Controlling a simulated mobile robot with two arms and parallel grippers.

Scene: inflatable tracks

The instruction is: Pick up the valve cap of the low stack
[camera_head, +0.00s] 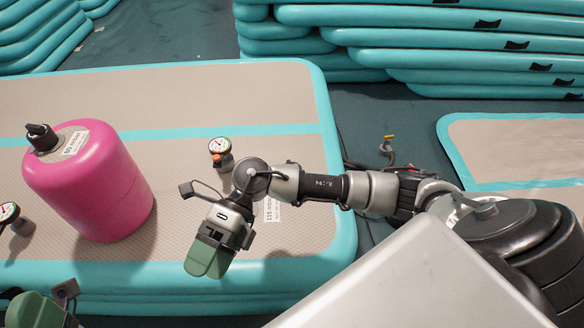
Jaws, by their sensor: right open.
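The low stack (100,85) is a beige-topped, teal-edged inflatable track across the left and middle of the head view. I cannot make out its valve cap for certain; my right arm hides part of its right edge. My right gripper (208,262), with green fingers, points down over the stack's front edge. It is open and holds nothing that I can see. My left gripper (35,312) shows only partly, its green finger at the bottom left corner; I cannot tell its opening.
A pink cylinder (95,190) with a black top fitting stands on the stack. Dial gauges stand beside it, one to its right (220,150) and one at the left edge (8,213). Taller teal stacks (420,40) fill the back. Another track (520,150) lies right.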

